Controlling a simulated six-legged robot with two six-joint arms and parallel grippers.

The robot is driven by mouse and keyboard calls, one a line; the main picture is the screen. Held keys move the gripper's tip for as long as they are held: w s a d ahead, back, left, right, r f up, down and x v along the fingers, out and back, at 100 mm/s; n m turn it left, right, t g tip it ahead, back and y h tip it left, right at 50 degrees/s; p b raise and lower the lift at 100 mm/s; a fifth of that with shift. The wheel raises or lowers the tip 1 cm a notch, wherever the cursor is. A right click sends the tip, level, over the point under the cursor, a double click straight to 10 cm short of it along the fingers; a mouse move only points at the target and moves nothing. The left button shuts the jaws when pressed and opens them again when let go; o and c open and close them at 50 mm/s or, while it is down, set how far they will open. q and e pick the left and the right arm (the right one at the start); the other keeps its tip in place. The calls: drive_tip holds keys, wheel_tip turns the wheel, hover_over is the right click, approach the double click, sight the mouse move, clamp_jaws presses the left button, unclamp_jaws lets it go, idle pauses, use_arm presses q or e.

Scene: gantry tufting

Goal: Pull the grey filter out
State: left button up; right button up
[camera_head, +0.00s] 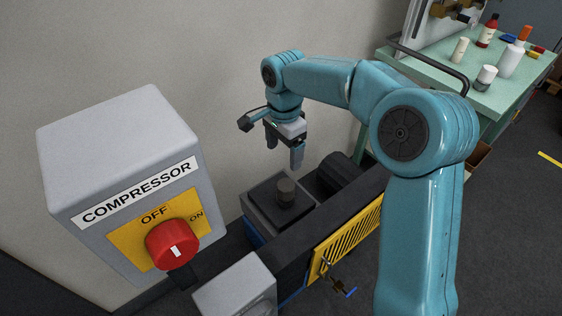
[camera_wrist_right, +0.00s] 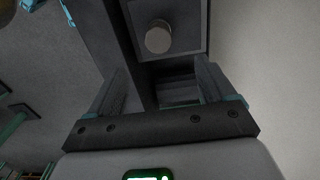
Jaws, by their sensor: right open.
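A round grey-brown knob (camera_head: 286,192) stands upright on a square dark grey block (camera_head: 262,207) in the machine housing by the wall; this looks like the filter and its handle. My right gripper (camera_head: 284,150) hangs above the knob, fingers pointing down. My left gripper is not in view.
A yellow slotted panel (camera_head: 350,238) covers the housing's front. A green table (camera_head: 500,95) with bottles stands at the back right.

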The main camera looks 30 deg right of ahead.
sight(285, 185)
drive_tip(key=f, duration=1.4)
drive_tip(key=shift+s+f+b, duration=0.2)
drive_tip(key=shift+f+b, duration=0.05)
drive_tip(key=shift+b, duration=0.15)
drive_tip(key=shift+d+f, duration=0.1)
drive_tip(key=shift+f, duration=0.65)
drive_tip(key=c, duration=1.1)
drive_tip(key=n, duration=0.3)
drive_tip(key=shift+s+n, duration=0.1)
drive_tip(key=shift+n, duration=1.6)
drive_tip(key=n, duration=0.3)
